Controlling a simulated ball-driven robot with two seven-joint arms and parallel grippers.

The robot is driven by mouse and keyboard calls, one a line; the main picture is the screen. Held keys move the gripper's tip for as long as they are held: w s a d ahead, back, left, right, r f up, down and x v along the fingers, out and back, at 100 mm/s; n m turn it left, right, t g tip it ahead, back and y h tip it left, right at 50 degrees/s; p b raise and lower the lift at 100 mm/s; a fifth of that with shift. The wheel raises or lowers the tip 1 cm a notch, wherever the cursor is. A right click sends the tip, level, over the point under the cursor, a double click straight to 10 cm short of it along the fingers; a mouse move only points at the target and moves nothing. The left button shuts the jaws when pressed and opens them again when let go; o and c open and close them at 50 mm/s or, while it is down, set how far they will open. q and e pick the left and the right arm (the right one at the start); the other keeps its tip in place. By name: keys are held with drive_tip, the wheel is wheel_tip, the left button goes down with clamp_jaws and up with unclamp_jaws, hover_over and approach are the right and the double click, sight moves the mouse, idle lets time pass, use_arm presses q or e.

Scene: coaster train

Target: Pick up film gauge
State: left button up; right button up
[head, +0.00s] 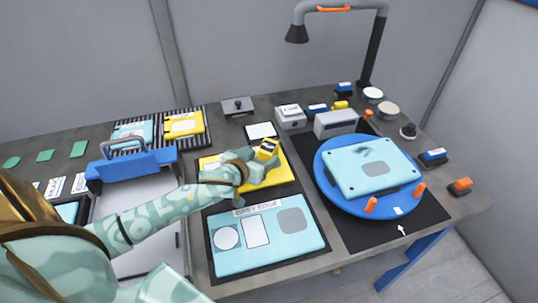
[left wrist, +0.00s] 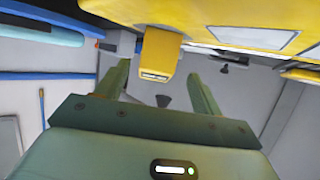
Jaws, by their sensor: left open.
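A small yellow block with a dark-marked face (head: 267,150), which looks like the film gauge, is at the far right edge of the yellow panel (head: 286,177) on the table. My left gripper (head: 254,163) is just beside it, on its near left side. In the left wrist view the yellow block (left wrist: 158,55) shows between the two spread fingers of my left gripper (left wrist: 160,85), apart from both. The gripper is open and holds nothing. The hand hides part of the panel and the block's lower part. My right gripper is not in view.
A pale blue panel (head: 265,248) on a dark mat lies in front. A blue turntable (head: 330,188) with a pale blue plate (head: 368,167) and orange clamps stands at the right. A grey box (head: 335,123) and a lamp (head: 297,33) are behind.

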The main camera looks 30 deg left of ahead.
sight(266, 151)
use_arm(q)
drive_tip(key=x, duration=0.1)
drive_tip(key=b+x, duration=0.1)
drive_tip(key=x, duration=0.3)
drive_tip(key=shift+w+d+r, duration=0.15)
drive_tip(key=shift+w+r, duration=0.05)
drive_tip(key=shift+r, duration=0.1)
drive_tip(key=c, duration=1.3)
